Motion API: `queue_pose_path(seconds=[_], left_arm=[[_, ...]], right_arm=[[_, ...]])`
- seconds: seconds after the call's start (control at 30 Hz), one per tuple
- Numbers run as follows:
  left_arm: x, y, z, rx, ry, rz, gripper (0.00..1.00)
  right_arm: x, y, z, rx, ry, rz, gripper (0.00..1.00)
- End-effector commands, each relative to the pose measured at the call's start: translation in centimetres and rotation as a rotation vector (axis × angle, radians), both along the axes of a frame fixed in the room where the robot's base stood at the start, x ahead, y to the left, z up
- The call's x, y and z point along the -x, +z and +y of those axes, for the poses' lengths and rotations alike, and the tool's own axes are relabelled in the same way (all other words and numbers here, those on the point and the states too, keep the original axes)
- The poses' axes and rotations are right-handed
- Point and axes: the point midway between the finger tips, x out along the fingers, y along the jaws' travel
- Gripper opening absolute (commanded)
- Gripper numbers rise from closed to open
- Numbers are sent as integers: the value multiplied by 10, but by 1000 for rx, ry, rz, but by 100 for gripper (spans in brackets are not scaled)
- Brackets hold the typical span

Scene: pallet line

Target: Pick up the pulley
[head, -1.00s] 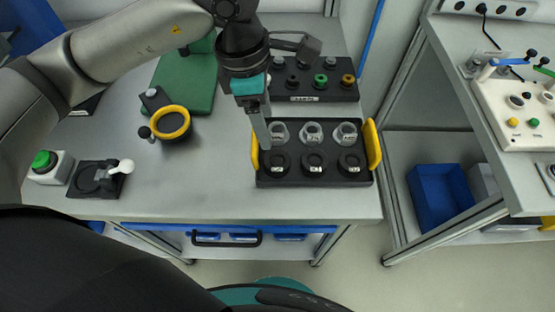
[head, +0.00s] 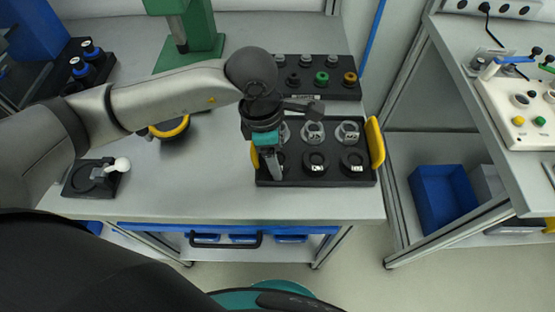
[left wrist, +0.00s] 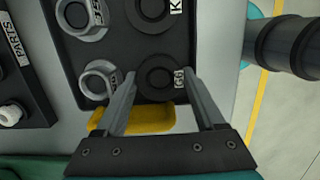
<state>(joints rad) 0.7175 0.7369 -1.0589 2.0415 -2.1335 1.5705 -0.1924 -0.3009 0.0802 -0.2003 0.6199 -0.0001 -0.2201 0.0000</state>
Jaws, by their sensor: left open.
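A black tray (head: 333,181) with yellow end handles stands near the table's front edge. It holds a back row of grey metal hex-shaped parts (head: 347,132) and a front row of black round pulley-like parts (head: 315,161) with white labels. My left gripper (head: 274,177) points down over the left end of the front row and hides most of the leftmost black part. In the left wrist view this black round part (left wrist: 157,78) lies between and beyond the tips of the open, empty fingers. I cannot tell whether the fingers reach down around it. My right gripper is not in view.
A black rack (head: 310,91) with knobs and coloured rings stands behind the tray. A yellow ring (head: 172,130) on a black stand and a green press (head: 202,35) are to the left. A black fixture (head: 92,180) sits at the front left. The table between fixture and tray is clear.

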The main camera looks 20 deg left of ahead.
Motion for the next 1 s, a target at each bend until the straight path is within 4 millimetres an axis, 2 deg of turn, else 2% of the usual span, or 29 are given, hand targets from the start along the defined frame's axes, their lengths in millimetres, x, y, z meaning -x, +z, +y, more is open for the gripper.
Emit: queue_pose_path(seconds=[0.13, 0.73, 1.0], left_arm=[[0, 1, 0, 0, 0, 0, 69], [0, 1, 0, 0, 1, 0, 1], [0, 2, 0, 1, 1, -1, 0]], right_arm=[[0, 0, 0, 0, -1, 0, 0], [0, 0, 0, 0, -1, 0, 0], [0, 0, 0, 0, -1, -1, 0]])
